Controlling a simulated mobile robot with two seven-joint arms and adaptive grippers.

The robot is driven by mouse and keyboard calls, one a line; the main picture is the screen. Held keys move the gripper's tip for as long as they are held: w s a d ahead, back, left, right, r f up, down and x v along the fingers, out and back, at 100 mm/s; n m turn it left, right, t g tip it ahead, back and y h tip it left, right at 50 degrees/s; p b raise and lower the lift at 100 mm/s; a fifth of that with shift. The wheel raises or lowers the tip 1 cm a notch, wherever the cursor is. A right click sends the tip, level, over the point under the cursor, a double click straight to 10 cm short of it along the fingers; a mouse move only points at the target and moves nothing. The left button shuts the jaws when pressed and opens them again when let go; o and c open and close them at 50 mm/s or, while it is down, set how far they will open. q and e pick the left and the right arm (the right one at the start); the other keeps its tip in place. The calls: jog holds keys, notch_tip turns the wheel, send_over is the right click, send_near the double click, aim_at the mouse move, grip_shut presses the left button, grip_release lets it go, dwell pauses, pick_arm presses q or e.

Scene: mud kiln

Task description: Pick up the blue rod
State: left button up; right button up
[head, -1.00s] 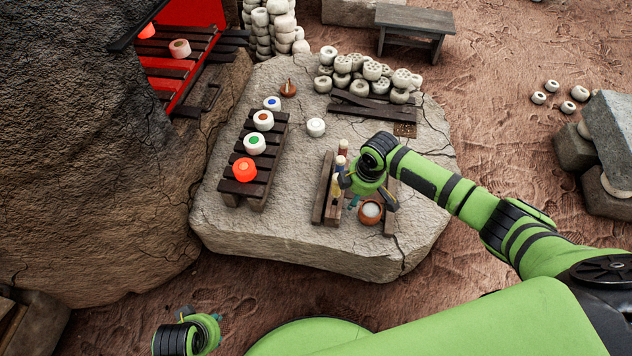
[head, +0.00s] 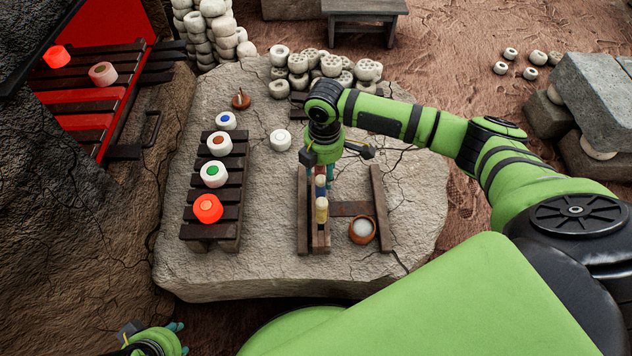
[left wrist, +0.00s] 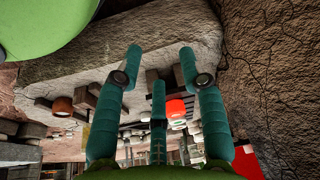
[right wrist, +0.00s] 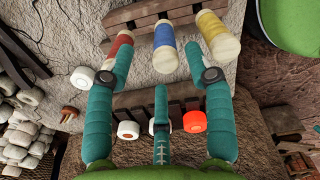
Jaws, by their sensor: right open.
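The blue rod (right wrist: 165,48) has a pale cap and stands between a red rod (right wrist: 121,45) and a yellow rod (right wrist: 217,38) in the right wrist view. In the head view the blue rod (head: 320,189) is in the wooden rack (head: 303,215), behind the yellow rod (head: 321,212). My right gripper (right wrist: 160,58) is open, with its two side fingers either side of the blue rod in its view; contact cannot be told. In the head view it (head: 330,172) hangs at the rack's far end. My left gripper (left wrist: 160,55) is open and empty, away from the slab.
A slatted wooden stand (head: 197,232) holds several round pieces, one glowing red (head: 208,208). A white round piece (head: 280,140) sits on the stone slab (head: 270,270). The kiln opening (head: 75,90) is at upper left.

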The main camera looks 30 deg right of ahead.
aim_at(321, 178)
jog(key=shift+s+f, duration=0.15)
jog(key=shift+f, duration=0.15)
jog(key=shift+a+f, duration=0.1)
jog(key=shift+f, duration=0.2)
jog(key=shift+f+b, duration=0.6)
jog(key=shift+f, duration=0.05)
jog(key=f+b, duration=0.1)
jog(key=f, duration=0.2)
jog(key=shift+a, duration=0.2)
jog(key=shift+f, duration=0.1)
pick_arm(q)
jog(key=w+d+r+t+h, duration=0.1)
jog(key=w+d+r+t, duration=0.2)
jog(key=w+r+t, duration=0.3)
jog(key=w+r, duration=0.1)
jog(key=w, duration=0.2)
jog(key=shift+d+r+m+h, duration=0.2)
jog(key=shift+d+m+h, duration=0.1)
jog(key=shift+d+m, duration=0.1)
pick_arm(e)
grip_shut()
